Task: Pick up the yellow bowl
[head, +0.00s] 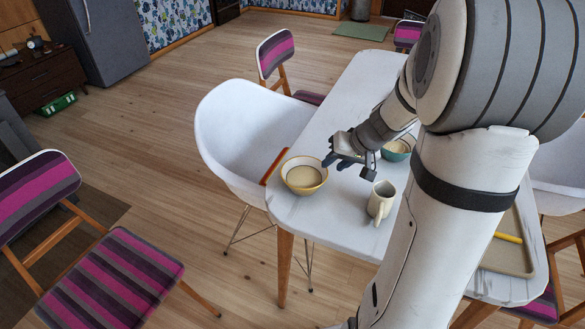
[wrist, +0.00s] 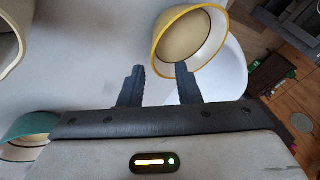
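The yellow bowl (head: 304,176), cream with a yellow rim, stands upright near the left corner of the white table (head: 340,222). In the wrist view the yellow bowl (wrist: 188,37) is at the top, beyond the fingertips. My gripper (head: 334,161) is just right of the bowl in the head view.
A cream mug (head: 381,201) stands right of the bowl. A teal bowl (head: 397,149) is behind my gripper, partly hidden by my arm. A tray (head: 508,258) with a yellow item lies at the right. A white chair (head: 243,134) stands close against the table's left side.

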